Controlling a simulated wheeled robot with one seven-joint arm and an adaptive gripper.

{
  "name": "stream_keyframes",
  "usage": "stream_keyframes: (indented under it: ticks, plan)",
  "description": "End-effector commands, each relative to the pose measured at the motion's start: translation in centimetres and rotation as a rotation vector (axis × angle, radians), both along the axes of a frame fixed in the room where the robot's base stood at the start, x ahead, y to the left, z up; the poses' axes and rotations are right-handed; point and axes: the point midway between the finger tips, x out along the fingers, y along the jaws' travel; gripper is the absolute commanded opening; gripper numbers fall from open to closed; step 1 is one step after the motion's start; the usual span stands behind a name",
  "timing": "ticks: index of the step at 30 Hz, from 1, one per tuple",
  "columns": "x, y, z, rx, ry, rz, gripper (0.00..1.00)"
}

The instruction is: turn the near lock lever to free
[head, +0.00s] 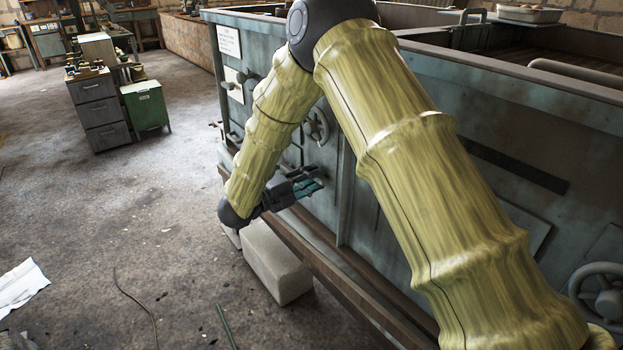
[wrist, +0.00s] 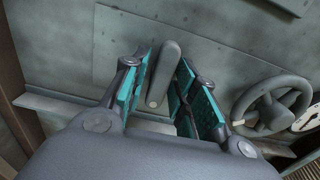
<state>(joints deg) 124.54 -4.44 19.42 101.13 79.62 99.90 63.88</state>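A grey lever (wrist: 165,72) with a rounded end stands out from the machine's side panel in the wrist view; I take it as the near lock lever. My gripper (wrist: 168,92) is open, with its teal-padded fingers on either side of the lever's lower end. A gap shows on both sides, so neither pad appears to press on it. In the head view my gripper (head: 308,187) is low beside the machine's side (head: 375,215). I cannot make out this lever in the head view, where my arm and gripper cover part of the panel.
A handwheel (wrist: 270,108) is to the right of the lever in the wrist view. Another handwheel (head: 598,288) is at the head view's lower right. A pale block (head: 275,262) and a rail (head: 350,290) lie low along the machine. The floor to the left is mostly clear.

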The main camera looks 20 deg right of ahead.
Motion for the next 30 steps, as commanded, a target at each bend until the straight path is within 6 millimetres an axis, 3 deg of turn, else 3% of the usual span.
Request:
stream_keyframes:
  ticks: [14,30]
  plan:
    - [-0.2,0.7,0.1,-0.001,-0.001,0.000,0.39]
    - [-3.3,9.1,0.1,-0.001,-0.001,0.001,0.39]
